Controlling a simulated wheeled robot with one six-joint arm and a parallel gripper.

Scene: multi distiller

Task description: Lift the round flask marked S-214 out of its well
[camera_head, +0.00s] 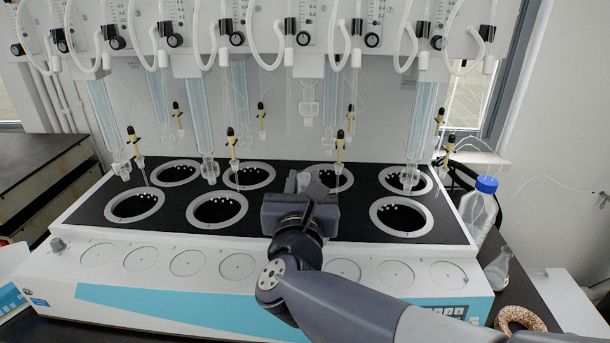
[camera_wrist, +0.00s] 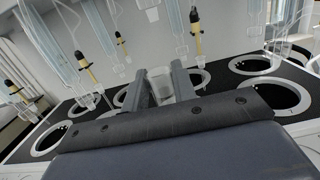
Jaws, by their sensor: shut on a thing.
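My gripper (camera_head: 304,186) is over the front row of the multi distiller (camera_head: 250,285), where the wrist hides the black top beneath it. In the wrist view the two fingers of my gripper (camera_wrist: 161,88) stand on either side of a clear glass neck (camera_wrist: 160,84) and are shut on it. The neck appears roughly upright. I take it as the round flask's; its body is hidden, and no S-214 marking can be read. Whether the flask's bottom is inside a well cannot be told.
Open wells with pale rims, such as the front right well (camera_head: 402,217), surround my gripper. Glass condensers (camera_head: 421,125) and yellow-and-black stopcocks (camera_head: 340,145) hang close above. A blue-capped bottle (camera_head: 479,208), a small glass flask (camera_head: 498,270) and a cork ring (camera_head: 521,320) stand at the right.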

